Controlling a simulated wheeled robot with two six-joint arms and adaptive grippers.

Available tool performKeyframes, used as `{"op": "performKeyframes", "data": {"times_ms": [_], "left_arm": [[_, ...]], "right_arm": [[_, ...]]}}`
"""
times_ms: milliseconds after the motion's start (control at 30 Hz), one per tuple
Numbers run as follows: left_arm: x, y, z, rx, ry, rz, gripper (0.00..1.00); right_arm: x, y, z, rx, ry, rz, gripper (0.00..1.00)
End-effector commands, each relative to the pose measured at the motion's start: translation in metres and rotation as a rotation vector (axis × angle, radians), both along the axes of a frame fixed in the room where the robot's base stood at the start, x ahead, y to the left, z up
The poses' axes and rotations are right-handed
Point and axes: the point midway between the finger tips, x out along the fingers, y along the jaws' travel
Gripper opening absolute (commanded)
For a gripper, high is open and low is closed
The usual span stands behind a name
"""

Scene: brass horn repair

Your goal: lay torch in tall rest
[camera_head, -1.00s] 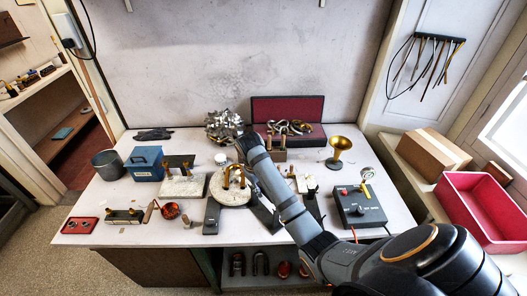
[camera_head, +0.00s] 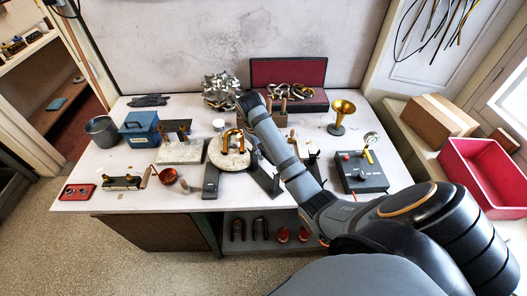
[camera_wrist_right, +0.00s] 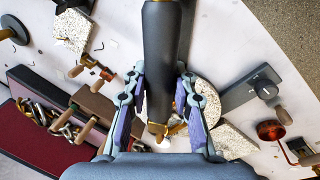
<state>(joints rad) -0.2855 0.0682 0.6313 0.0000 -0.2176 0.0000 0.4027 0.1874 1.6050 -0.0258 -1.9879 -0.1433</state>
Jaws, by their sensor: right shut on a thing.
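In the right wrist view my right gripper (camera_wrist_right: 160,95) is shut on a dark grey cylinder, which I take for the torch (camera_wrist_right: 170,45). Its body runs from the top edge down between the fingers, and brass shows near its lower end. In the head view the forearm hides the torch and fingers; the right wrist (camera_head: 252,103) is above the middle-back of the bench. No tall rest is clearly made out; dark stand-like pieces (camera_head: 264,180) show on both sides of the forearm, partly hidden. My left gripper is not in view.
The round pale slab (camera_head: 228,160) lies left of the forearm, with a grey tool (camera_head: 211,182) in front. A wooden block (camera_head: 277,117), open red case (camera_head: 288,75) and brass bell (camera_head: 341,115) stand behind or right. The control box (camera_head: 361,175) is at right.

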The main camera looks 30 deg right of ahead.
Motion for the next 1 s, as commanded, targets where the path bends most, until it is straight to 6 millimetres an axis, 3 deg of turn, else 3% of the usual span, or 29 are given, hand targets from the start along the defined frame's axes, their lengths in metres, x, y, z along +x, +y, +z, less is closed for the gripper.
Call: {"op": "performKeyframes", "data": {"times_ms": [100, 200, 400, 1000], "left_arm": [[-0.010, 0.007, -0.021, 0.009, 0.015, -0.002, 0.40], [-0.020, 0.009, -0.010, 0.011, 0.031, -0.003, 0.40], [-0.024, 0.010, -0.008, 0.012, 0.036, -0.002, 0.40], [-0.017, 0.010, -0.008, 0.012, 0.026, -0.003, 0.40]], "right_arm": [[0.001, 0.000, -0.017, -0.001, -0.003, 0.001, 0.00], [0.000, 0.000, -0.020, 0.000, 0.001, 0.001, 0.00], [0.000, 0.000, -0.037, 0.000, -0.001, 0.000, 0.00], [0.000, 0.000, -0.040, -0.001, -0.002, 0.000, 0.00]]}}
